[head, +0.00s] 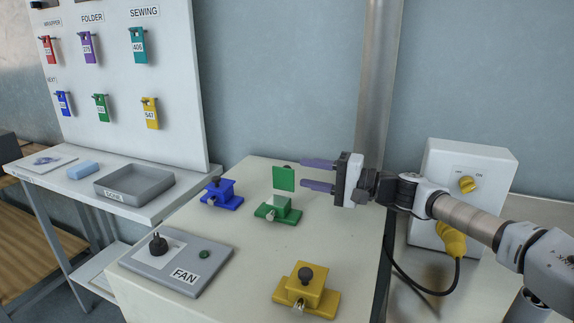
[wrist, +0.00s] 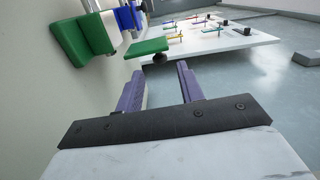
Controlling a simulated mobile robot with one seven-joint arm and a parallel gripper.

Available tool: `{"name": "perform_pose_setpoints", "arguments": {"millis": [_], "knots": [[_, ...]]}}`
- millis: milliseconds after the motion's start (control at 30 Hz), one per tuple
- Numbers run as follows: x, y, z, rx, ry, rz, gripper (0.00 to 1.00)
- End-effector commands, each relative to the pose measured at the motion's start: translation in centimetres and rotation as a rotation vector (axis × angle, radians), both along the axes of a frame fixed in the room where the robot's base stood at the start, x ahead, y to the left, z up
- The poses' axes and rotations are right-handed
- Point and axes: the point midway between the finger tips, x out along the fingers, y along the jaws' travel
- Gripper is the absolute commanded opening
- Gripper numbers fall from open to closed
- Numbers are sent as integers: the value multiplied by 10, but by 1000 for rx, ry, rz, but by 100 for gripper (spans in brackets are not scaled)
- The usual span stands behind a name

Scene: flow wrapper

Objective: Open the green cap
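The green cap (head: 284,178) is a flat green plate standing upright above its green base (head: 278,210), apart from the base's pale top. In the wrist view the green cap (wrist: 147,46) shows ahead of the fingers with its dark knob (wrist: 159,58), and the green base (wrist: 78,38) lies to its left. My gripper (head: 304,173) is just right of the cap, with its two purple fingers apart and pointing left at it. In the wrist view nothing shows between the fingers of my gripper (wrist: 160,72). I cannot tell whether a fingertip touches the cap.
A blue capped block (head: 221,194) stands left of the green one, and a yellow capped block (head: 307,290) stands in front. A grey FAN panel (head: 178,262) lies front left.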

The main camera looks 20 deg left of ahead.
Motion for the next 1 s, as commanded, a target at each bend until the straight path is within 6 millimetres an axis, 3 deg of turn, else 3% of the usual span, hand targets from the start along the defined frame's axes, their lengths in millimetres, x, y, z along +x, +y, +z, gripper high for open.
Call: {"name": "perform_pose_setpoints", "arguments": {"millis": [333, 733, 1000], "knots": [[1, 53, 2, 2, 1, 2, 38], [2, 62, 0, 1, 0, -1, 38], [2, 61, 1, 1, 0, -1, 2]]}}
